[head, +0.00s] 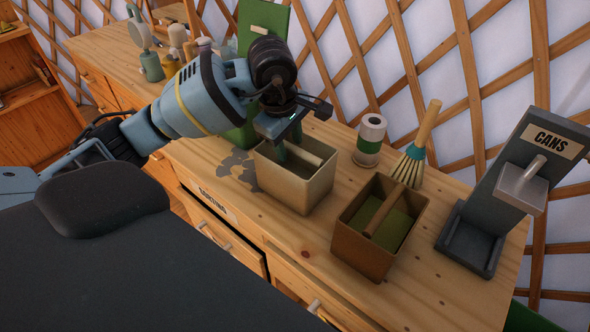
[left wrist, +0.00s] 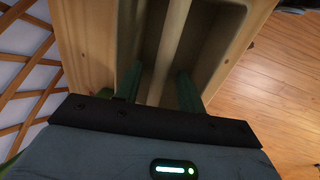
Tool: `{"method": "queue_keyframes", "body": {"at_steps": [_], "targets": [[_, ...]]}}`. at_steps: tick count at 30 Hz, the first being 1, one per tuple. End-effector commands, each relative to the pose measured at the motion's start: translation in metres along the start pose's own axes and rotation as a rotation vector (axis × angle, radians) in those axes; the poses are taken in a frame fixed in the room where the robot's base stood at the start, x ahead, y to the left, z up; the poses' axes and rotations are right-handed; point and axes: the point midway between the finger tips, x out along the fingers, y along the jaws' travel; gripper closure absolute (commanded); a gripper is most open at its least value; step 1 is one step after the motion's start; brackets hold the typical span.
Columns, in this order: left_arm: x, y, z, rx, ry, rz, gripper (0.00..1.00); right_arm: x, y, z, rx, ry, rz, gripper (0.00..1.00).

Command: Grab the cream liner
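The cream liner (head: 292,188) is an open-topped box with a bar across its top. It stands upright on the wooden counter in the head view. My left gripper (head: 288,143) reaches down into its mouth from above. In the left wrist view, the bar (left wrist: 170,42) runs between the two green fingers (left wrist: 160,86), with a gap showing on each side. The fingers are apart and not closed on the bar. The liner's wall (left wrist: 226,45) shows to the right there. The liner's floor is mostly hidden. My right gripper is not in view.
A brown box (head: 372,246) with a bar and green inside stands close to the right. Behind are a white-and-green roll (head: 370,140) and a brush (head: 417,150). A grey can crusher (head: 500,180) stands at far right. A green upright panel (head: 262,28) is behind my arm.

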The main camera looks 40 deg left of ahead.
Motion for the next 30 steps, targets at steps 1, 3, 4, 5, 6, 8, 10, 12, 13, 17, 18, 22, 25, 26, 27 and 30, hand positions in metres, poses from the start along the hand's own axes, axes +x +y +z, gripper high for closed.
{"method": "queue_keyframes", "body": {"at_steps": [1,3,4,5,6,8,10,12,13,17,18,22,25,26,27,30], "targets": [[0.0065,-0.0003,0.0006,0.000,-0.001,-0.001,0.61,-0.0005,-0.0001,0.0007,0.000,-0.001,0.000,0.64],[0.0124,-0.0005,0.0004,0.000,0.000,-0.002,0.61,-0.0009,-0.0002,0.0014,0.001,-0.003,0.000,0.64],[0.0139,-0.0004,0.0004,0.000,0.000,-0.001,0.61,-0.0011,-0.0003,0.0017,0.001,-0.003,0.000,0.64],[0.0148,-0.0003,0.0005,0.000,0.000,0.000,0.61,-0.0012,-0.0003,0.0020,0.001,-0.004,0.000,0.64],[0.0155,-0.0001,0.0005,0.000,0.000,0.001,0.61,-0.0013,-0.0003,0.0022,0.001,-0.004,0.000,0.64],[0.0158,0.0000,0.0005,0.001,0.000,0.001,0.61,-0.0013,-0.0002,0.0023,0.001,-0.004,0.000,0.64],[0.0156,0.0000,0.0005,0.001,0.000,0.001,0.61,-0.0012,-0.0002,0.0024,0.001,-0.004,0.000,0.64],[0.0155,0.0000,0.0006,0.001,0.000,0.001,0.62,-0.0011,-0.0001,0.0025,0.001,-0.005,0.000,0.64],[0.0155,0.0000,0.0006,0.001,0.000,0.001,0.66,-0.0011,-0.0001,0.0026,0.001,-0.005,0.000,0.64],[0.0154,0.0000,0.0006,0.001,0.000,0.001,0.83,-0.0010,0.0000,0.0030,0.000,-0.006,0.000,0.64],[0.0154,0.0000,0.0006,0.001,0.000,0.001,0.88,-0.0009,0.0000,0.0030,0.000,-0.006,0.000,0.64],[0.0153,0.0000,0.0006,0.001,0.000,0.001,1.00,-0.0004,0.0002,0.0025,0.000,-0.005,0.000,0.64],[0.0152,0.0000,0.0006,0.001,0.000,0.001,1.00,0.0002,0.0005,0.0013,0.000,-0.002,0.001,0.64],[0.0151,0.0001,0.0006,0.001,0.000,0.002,1.00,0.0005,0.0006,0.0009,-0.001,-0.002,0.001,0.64],[0.0151,0.0001,0.0006,0.001,0.000,0.002,1.00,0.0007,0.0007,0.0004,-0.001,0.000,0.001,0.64],[0.0150,0.0001,0.0006,0.001,0.000,0.002,1.00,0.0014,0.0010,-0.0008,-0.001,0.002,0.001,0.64]]}}
